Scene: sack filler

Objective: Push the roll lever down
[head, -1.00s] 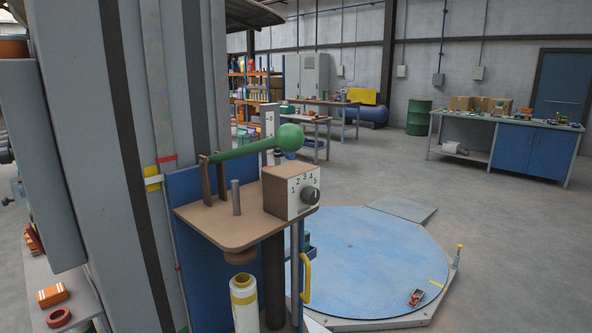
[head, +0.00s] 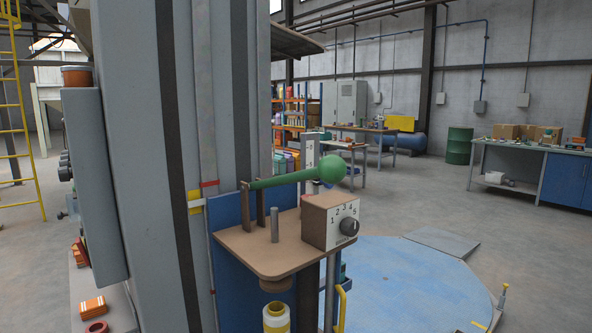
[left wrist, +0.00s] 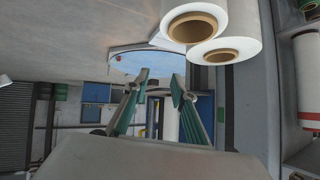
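The roll lever (head: 290,180) is a green bar with a round green knob (head: 332,169) at its right end. It is held between dark upright brackets (head: 254,205) on a brown shelf (head: 262,249) and slopes slightly up to the right. Neither gripper shows in the head view. In the left wrist view my left gripper (left wrist: 160,88) has its two fingers spread wide apart with nothing between them. The lever cannot be made out in that view. My right gripper is not in view.
A box with a numbered dial (head: 348,227) stands on the shelf beside a short grey peg (head: 275,225). A film roll (head: 276,318) is below. A round blue turntable (head: 410,285) lies at right. White rolls (left wrist: 195,22) show in the left wrist view.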

